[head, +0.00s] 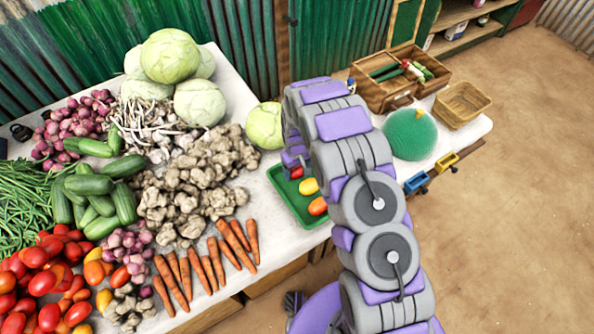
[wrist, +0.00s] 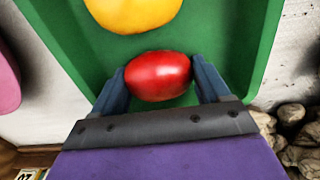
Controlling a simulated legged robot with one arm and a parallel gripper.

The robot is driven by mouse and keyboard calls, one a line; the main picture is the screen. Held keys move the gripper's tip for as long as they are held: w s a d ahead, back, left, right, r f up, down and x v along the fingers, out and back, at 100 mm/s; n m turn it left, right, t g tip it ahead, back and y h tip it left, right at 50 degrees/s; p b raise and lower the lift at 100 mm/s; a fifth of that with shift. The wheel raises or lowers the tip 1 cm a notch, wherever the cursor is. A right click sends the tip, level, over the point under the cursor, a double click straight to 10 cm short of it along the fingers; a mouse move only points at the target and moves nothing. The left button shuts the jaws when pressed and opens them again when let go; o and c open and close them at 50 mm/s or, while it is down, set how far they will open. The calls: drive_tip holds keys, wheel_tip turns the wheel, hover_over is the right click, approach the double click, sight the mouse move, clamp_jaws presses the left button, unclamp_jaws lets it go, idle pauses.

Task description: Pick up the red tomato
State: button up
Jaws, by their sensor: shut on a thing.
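The red tomato (wrist: 158,76) lies between the two fingers of my gripper (wrist: 160,84) in the wrist view, with a finger against each side. My gripper is shut on it. The tomato is over the green tray (wrist: 215,30); I cannot tell whether it still touches the tray floor. In the head view a small red part of the tomato (head: 297,172) shows beside my arm, which hides most of my gripper. The green tray (head: 283,196) stands on the white table.
A yellow fruit (head: 309,186) and an orange one (head: 318,206) lie in the tray. A cabbage (head: 265,126), ginger (head: 205,160) and carrots (head: 205,268) are to its left. A green dome (head: 410,134), a wooden box (head: 385,92) and a basket (head: 462,104) stand to the right.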

drive_tip(key=shift+c, duration=0.9)
